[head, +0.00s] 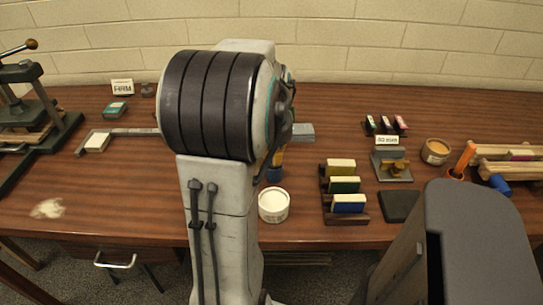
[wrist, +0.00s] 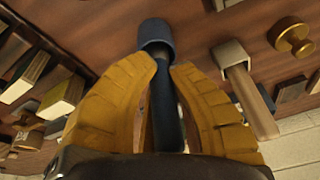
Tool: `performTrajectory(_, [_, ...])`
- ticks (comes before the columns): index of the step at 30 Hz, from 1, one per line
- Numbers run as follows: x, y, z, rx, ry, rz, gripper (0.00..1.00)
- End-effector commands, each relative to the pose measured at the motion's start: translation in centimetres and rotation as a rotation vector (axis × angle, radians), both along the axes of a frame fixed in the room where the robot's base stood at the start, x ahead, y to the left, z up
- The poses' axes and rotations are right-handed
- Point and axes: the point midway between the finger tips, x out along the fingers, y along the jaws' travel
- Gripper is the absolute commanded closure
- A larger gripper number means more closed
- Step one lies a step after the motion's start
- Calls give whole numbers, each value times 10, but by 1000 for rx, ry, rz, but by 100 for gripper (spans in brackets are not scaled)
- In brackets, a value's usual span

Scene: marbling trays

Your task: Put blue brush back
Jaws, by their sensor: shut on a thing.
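My gripper (wrist: 166,68) has yellow fingers and is shut on the dark handle of the blue brush (wrist: 166,105) in the wrist view. The far end of the handle meets a blue cup-like piece (wrist: 157,32). I cannot tell whether the handle is inside it or joined to it. In the head view my arm hides most of the gripper; a bit of yellow finger (head: 279,157) shows above a small blue piece (head: 274,174), behind the white tub.
A white tub (head: 273,206) stands close in front of the gripper. A rack of coloured blocks (head: 326,200) is to its right. The front left table is mostly clear.

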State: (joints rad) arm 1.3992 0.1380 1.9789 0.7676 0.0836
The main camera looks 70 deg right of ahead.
Motion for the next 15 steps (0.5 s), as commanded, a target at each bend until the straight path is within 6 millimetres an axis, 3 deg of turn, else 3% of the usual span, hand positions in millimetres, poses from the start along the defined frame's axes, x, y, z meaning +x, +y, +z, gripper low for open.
performTrajectory(11, [0, 0, -4, 0, 0, 0, 100])
performTrajectory(12, [0, 0, -3, -1, 0, 0, 80])
performTrajectory(15, [0, 0, -2, 0, 0, 0, 71])
